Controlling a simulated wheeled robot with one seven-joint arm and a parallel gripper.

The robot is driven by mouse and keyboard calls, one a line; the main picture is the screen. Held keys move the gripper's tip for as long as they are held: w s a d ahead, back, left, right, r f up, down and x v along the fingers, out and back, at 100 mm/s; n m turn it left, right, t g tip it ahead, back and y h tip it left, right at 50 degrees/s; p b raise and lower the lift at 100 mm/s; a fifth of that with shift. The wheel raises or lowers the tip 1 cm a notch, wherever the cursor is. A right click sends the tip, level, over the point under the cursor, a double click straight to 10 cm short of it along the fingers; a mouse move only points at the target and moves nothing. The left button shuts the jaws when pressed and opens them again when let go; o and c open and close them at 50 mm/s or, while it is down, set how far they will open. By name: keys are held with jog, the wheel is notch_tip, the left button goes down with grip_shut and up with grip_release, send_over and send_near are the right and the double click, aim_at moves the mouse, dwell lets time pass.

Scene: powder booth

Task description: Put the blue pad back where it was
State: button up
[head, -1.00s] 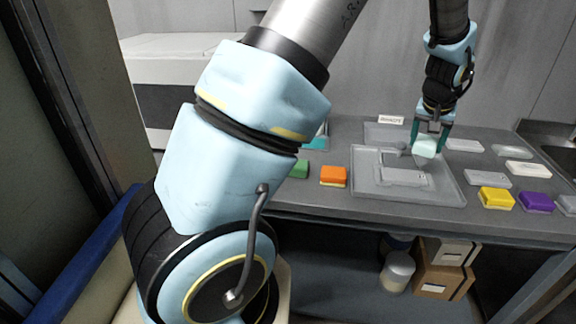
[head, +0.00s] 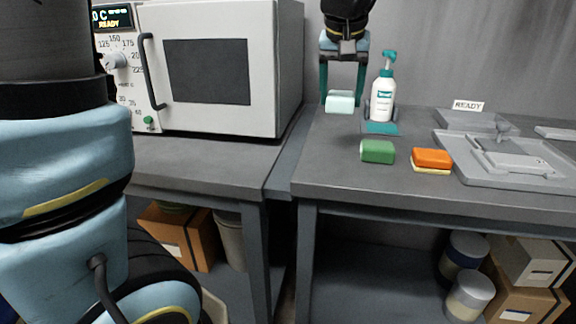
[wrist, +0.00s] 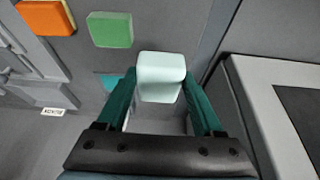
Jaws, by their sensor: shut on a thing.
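My gripper (head: 341,93) is shut on a pale aqua pad (head: 340,103), held at the left end of the right-hand bench, just left of a pump bottle. In the wrist view the pale pad (wrist: 161,72) sits between the two teal fingers of my gripper (wrist: 160,88). No pad of a stronger blue shows now. A green pad (head: 377,152) and an orange pad (head: 431,159) with a pale yellow underside lie on the bench to the right and nearer. I cannot tell whether the held pad touches the bench.
The white pump bottle (head: 382,97) stands behind a small teal patch (head: 382,128). A white oven (head: 215,70) stands left on another bench. Bare bench (head: 330,165) lies left of the green pad.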

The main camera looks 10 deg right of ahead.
jog(key=shift+w+a+f, duration=0.2)
jog(key=shift+a+f, duration=0.35)
jog(key=shift+a, duration=0.35)
notch_tip(320, 180, down, 5)
jog(key=shift+w+a+f, duration=0.1)
jog(key=shift+f, duration=1.9)
jog(key=shift+f, duration=0.1)
jog(key=shift+f+b, duration=0.15)
jog(key=shift+b, duration=0.2)
jog(key=o, duration=1.3)
